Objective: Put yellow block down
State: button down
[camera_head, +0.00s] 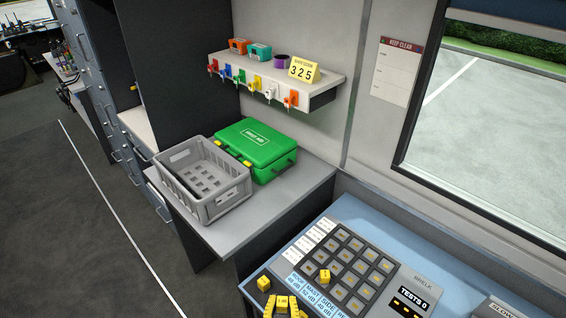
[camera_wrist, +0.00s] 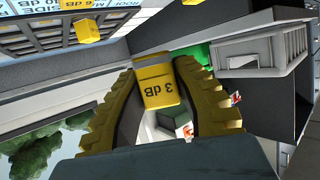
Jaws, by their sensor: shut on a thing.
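My gripper (camera_head: 283,305) shows at the bottom edge of the head view, at the front of the blue console. In the wrist view its yellow ridged fingers (camera_wrist: 158,72) are shut on a yellow block (camera_wrist: 156,84) marked "3 dB". The block sits between the fingertips with its label facing the camera. In the head view the fingers and the held block are hard to tell apart. Another yellow block (camera_head: 264,284) is close to the left of my gripper. A further yellow block (camera_head: 325,276) stands at the near edge of the console's button grid (camera_head: 343,262).
A grey crate (camera_head: 203,179) and a green first-aid box (camera_head: 256,148) stand on the grey counter (camera_head: 235,219) behind. A wall shelf (camera_head: 322,88) with coloured key tags hangs above. A label strip (camera_head: 318,296) lies along the console near my gripper.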

aim_at(285, 307)
jog(key=shift+s+f+n+y, duration=0.3)
jog(key=shift+s+f+y, duration=0.05)
jog(key=shift+s+y, duration=0.05)
jog(key=shift+w+a+r+m+h+b, duration=0.2)
jog(key=shift+w+r+m+h+b, duration=0.3)
jog(key=shift+w+h+b, duration=0.1)
jog(key=shift+w+a+r+m+h+b, duration=0.1)
jog(key=shift+r+m+h+b, duration=0.5)
jog(key=shift+r+h, duration=0.1)
jog(key=shift+s+r+m+h+b, duration=0.25)
jog(key=shift+r+m+h+b, duration=0.25)
jog(key=shift+m+h, duration=0.25)
jog(key=shift+s+d+r+m+g+h, duration=0.35)
jog(key=shift+g+h, duration=0.1)
jog(key=shift+g, duration=0.05)
jog(key=shift+s+d+r+m+g+h+b, duration=0.1)
jog(key=shift+s+d+m+g+h+b, duration=0.1)
jog(key=shift+s+m+h+b, duration=0.25)
jog(key=shift+s+d+r+m+g+h+b, duration=0.1)
jog(key=shift+s+m+g+h+b, duration=0.1)
jog(key=shift+s+m+h+b, duration=0.25)
jog(key=s+d+f+m+g+h+b, duration=0.1)
jog(key=s+m+g+h, duration=0.1)
jog(key=s, duration=0.4)
jog(key=shift+d+f+m+h, duration=0.15)
jog(key=shift+m+h, duration=0.15)
jog(key=shift+m, duration=0.2)
